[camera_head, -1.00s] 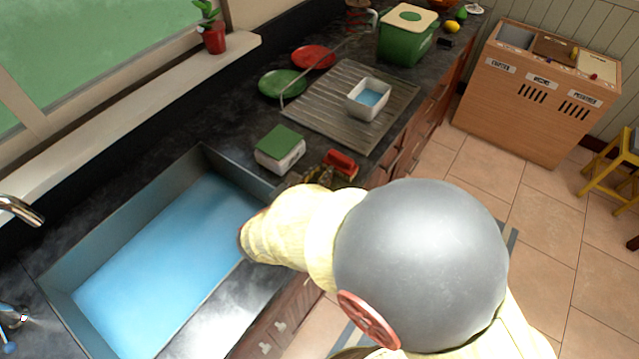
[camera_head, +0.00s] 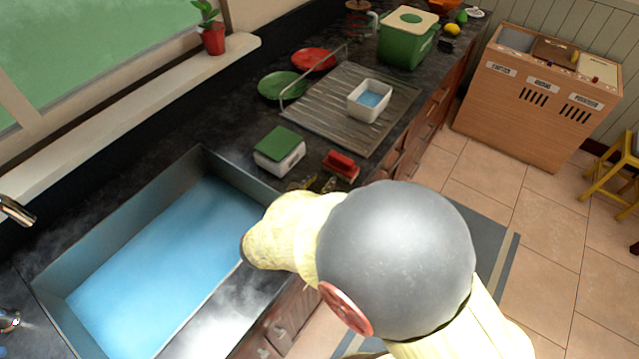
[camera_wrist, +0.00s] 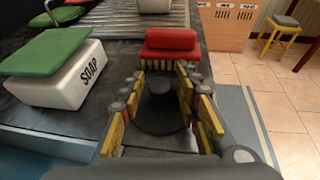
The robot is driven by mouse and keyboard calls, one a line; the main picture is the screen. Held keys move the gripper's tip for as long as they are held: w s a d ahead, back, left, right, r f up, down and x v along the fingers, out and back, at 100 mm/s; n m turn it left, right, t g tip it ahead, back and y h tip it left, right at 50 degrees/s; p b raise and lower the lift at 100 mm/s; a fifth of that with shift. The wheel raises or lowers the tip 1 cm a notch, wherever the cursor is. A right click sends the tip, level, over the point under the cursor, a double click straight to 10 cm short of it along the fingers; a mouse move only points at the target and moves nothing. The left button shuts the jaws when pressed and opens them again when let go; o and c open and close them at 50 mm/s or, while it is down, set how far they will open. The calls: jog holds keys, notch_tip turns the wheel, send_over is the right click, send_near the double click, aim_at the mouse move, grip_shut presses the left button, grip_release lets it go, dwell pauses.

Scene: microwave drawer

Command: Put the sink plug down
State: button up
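The black sink plug (camera_wrist: 160,112) shows in the wrist view as a dark disc with a raised round knob, over the dark counter just before the red brush. It appears to lie on the counter. My gripper (camera_wrist: 160,80) has yellow fingers spread on either side of the plug, with gaps between them and the knob, so it is open. In the head view my gripper (camera_head: 318,184) is mostly hidden behind my arm, near the sink's right corner, and the plug cannot be made out. The sink (camera_head: 110,232) holds blue water.
A white soap box (camera_head: 280,158) with a green lid and a red brush (camera_head: 341,162) stand close to my gripper. A ribbed drainer (camera_head: 325,100) with a white tub (camera_head: 369,101) lies beyond. The counter's front edge is close on the right.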

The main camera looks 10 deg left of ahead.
jog(key=shift+o, duration=0.4)
jog(key=shift+r, duration=0.25)
jog(key=p+v, duration=0.3)
jog(key=v, duration=0.9)
jog(key=d+r+m+g+h, duration=0.2)
jog(key=d+r+m+g, duration=0.15)
jog(key=d+m, duration=0.55)
jog(key=d+r+m+g+h, duration=0.1)
jog(key=d+r+m+g, duration=0.3)
jog(key=d, duration=1)
jog(key=s+d+r+m+y, duration=0.3)
jog(key=s+d+r+m, duration=0.1)
jog(key=m, duration=0.6)
jog(key=s+d+r+m+y, duration=0.3)
jog(key=s+d+m, duration=0.3)
jog(key=m, duration=0.4)
jog(key=shift+s+d+r, duration=0.25)
jog(key=shift+d+r, duration=0.2)
jog(key=shift+r, duration=0.05)
